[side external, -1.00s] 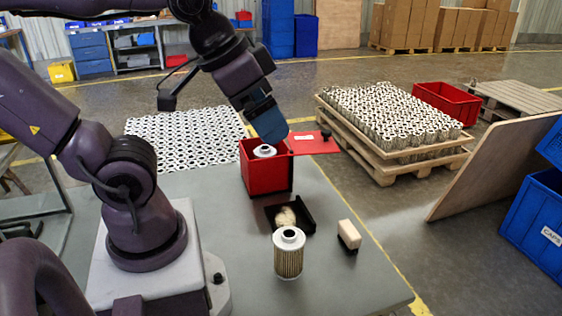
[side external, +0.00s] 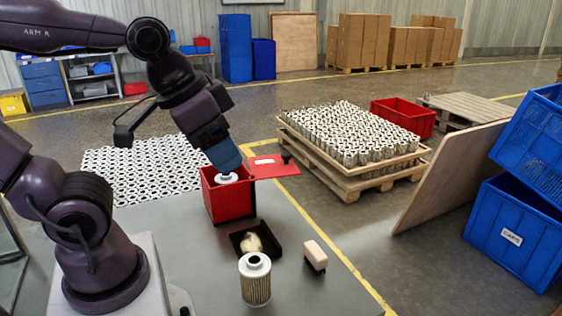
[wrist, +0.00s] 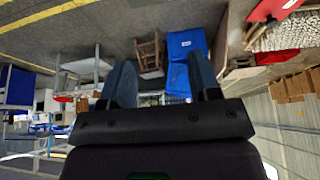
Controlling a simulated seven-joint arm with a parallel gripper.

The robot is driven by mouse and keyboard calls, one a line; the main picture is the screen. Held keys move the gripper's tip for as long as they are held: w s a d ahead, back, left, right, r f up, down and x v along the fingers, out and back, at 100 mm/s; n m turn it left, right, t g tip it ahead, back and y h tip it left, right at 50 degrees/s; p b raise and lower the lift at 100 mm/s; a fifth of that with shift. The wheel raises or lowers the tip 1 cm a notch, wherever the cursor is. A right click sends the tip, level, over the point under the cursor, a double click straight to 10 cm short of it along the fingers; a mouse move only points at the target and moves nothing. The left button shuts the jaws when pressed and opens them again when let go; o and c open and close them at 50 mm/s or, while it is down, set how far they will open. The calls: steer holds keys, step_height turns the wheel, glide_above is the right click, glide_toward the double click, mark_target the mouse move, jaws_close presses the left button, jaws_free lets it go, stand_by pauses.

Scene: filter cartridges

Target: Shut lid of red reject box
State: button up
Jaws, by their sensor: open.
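The red reject box (side external: 228,204) stands on the grey table in the side view. Its red lid (side external: 262,172) is open, sticking out to the right of the box's top, with a white label and a black knob (side external: 286,157). A white-topped filter cartridge (side external: 227,179) is inside the box. My gripper (side external: 228,166) points down just above the box opening, left of the lid. Its blue fingers partly overlap the box's far rim, and I cannot tell whether they touch it. In the wrist view, the gripper (wrist: 162,80) is open with nothing between its fingers.
A standing cartridge (side external: 256,280), a black tray (side external: 240,241) holding a pale tuft, and a brush-like block (side external: 315,255) are on the table before the box. A pallet of cartridges (side external: 350,135) stands beyond the table. Blue crates (side external: 515,230) are at right.

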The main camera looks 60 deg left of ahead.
steer(key=w+f+g, duration=0.1)
steer(key=w+a+f, duration=0.1)
steer(key=w, duration=0.1)
steer(key=w+f+g, duration=0.1)
steer(key=w+f, duration=0.1)
steer(key=shift+w+a+n+g, duration=0.15)
steer(key=shift+a+n+g, duration=0.15)
steer(key=shift+n, duration=0.1)
jaws_close()
steer(key=n+y, duration=0.4)
steer(key=y, duration=0.3)
glide_toward(292, 163)
steer(key=d+r, duration=0.5)
steer(key=d, duration=0.1)
steer(key=x, duration=0.3)
steer(key=a+x, duration=0.1)
steer(key=x, duration=0.3)
steer(key=s+x, duration=0.1)
steer(key=x, duration=0.3)
steer(key=shift+a+r, duration=0.2)
steer(key=shift+s+a+f, duration=0.1)
steer(key=shift+s+a, duration=0.1)
steer(key=shift+a, duration=0.3)
